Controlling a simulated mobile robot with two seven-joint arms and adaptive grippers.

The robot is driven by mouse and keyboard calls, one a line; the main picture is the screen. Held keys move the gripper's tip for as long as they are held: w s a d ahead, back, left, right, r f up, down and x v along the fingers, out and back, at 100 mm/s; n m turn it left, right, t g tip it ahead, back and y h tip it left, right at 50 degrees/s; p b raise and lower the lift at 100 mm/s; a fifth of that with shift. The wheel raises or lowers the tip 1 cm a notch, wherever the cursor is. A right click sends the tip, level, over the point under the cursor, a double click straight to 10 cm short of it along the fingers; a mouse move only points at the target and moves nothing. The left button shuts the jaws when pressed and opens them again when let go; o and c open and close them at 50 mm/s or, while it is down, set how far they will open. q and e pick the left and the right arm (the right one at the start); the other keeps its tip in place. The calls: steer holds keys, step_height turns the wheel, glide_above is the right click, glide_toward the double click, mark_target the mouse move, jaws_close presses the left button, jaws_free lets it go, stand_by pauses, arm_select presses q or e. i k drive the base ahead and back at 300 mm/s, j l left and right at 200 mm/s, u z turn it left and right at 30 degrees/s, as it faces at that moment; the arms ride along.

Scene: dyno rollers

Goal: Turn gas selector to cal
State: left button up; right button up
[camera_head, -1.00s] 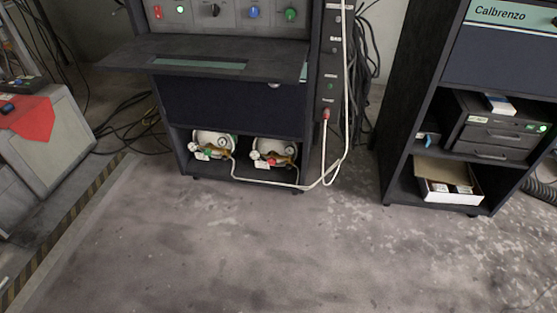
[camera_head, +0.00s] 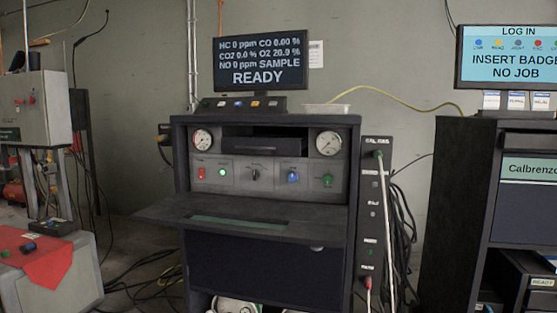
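The gas analyzer cabinet (camera_head: 270,260) stands in the middle of the head view. Its control panel carries a red switch (camera_head: 201,173), a lit green button (camera_head: 222,173), a black selector knob (camera_head: 254,174), a blue knob (camera_head: 293,175) and a green knob (camera_head: 327,181). The labels by these controls are too small to read. The black knob's pointer setting is not clear. The monitor (camera_head: 261,63) above reads zero HC, CO and NO, "SAMPLE" and "READY". Neither of my grippers shows in the view.
A shelf (camera_head: 243,216) juts out below the panel. A hose (camera_head: 384,230) runs down a side strip. A Calbrenzo cabinet (camera_head: 450,210) with a "LOG IN" screen (camera_head: 509,54) stands at right. A red cloth (camera_head: 40,259) covers a box at left.

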mark_target(256, 175)
steer(key=i+l, duration=0.15)
steer(key=i, duration=0.3)
steer(key=i+l+u, duration=0.1)
steer(key=i, duration=0.3)
steer(key=i+l, duration=0.2)
steer(key=i, duration=0.25)
steer(key=u, duration=0.05)
